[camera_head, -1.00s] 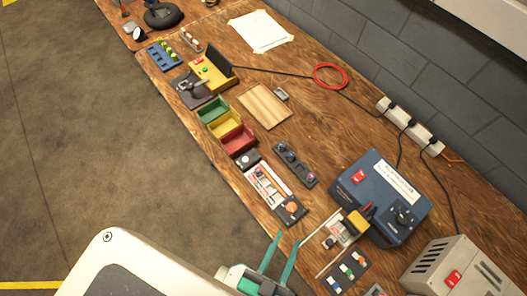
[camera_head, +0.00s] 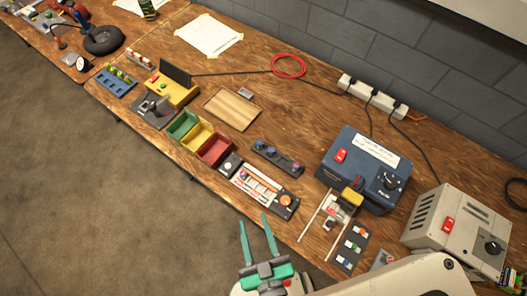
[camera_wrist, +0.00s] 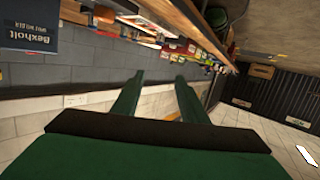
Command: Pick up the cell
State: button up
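I cannot tell which item is the cell. Small green-topped cylinders stand in a blue rack (camera_head: 117,80) at the upper left of the workbench. A smaller holder (camera_head: 140,60) beside it carries small pale and reddish pieces. A dark tray (camera_head: 277,158) with round bluish items lies mid-bench. My gripper (camera_head: 254,221) is open and empty at the bench's front edge, in front of the grey-and-white charger-like unit (camera_head: 263,190). In the wrist view my gripper's green fingers (camera_wrist: 159,79) stand apart with nothing between them.
Green, yellow and red bins (camera_head: 215,148) stand along the front edge. A blue power box (camera_head: 362,168) and a grey box (camera_head: 441,218) stand to the right. A wooden board (camera_head: 232,108) lies mid-bench. A red cable coil (camera_head: 289,67) and power strip (camera_head: 372,97) lie along the wall.

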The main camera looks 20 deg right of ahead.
jog(key=w+d+r+t+h, duration=0.1)
jog(key=w+d+r+h, duration=0.1)
jog(key=w+d, duration=0.85)
jog(key=w+d+r+m+h, duration=0.4)
jog(key=w+d+r+h, duration=0.4)
jog(key=w+d+r, duration=0.45)
jog(key=w+d+r+m+g+h, duration=0.3)
jog(key=d+r+m+g+h, duration=0.35)
jog(key=d+m, duration=0.4)
jog(key=m+g+y, duration=1)
jog(key=m+y, duration=0.5)
jog(key=y, duration=0.2)
send_over(271, 150)
jog(key=shift+h, duration=0.25)
notch_tip(271, 150, down, 22)
jog(key=shift+s+a+r, duration=0.1)
jog(key=shift+r, duration=0.15)
jog(key=shift+f, duration=2.9)
jog(key=shift+d, duration=0.2)
jog(key=c, duration=0.4)
grip_shut()
